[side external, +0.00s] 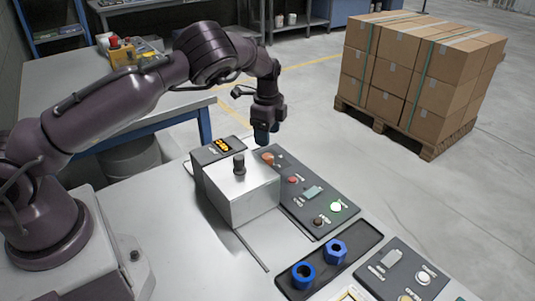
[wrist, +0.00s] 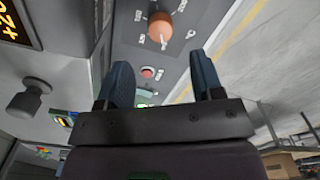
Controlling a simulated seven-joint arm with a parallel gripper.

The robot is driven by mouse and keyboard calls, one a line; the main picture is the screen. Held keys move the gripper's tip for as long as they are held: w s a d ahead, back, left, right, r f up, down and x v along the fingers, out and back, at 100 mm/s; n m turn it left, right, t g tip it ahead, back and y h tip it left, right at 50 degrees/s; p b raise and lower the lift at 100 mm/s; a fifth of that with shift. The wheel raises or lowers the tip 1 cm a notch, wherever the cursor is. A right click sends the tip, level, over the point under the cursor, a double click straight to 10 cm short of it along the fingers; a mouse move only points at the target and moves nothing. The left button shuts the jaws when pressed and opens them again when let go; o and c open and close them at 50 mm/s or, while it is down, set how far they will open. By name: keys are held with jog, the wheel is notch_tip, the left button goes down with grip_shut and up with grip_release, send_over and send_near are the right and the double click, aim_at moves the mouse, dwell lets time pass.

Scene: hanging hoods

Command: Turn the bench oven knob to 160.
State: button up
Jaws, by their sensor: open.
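An orange-brown round knob (side external: 267,158) sits at the far end of a dark control panel (side external: 318,222). In the wrist view the knob (wrist: 160,27) shows a pale pointer line and is ringed by small white markings, too small to read surely. My gripper (side external: 266,138) is above the knob, pointing down. In the wrist view my gripper (wrist: 160,60) has its two blue fingers apart, with nothing between them, and the knob shows beyond the tips. A silver box (side external: 240,195) with a lit orange display (side external: 222,144) stands beside the panel.
A dark post-like knob (side external: 239,164) stands up from the silver box, left of my gripper. A black tray (side external: 330,265) with two blue parts lies nearer the camera.

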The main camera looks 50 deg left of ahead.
aim_at(268, 156)
notch_tip(268, 156, down, 8)
jog(key=shift+r, duration=0.25)
jog(key=c, duration=0.9)
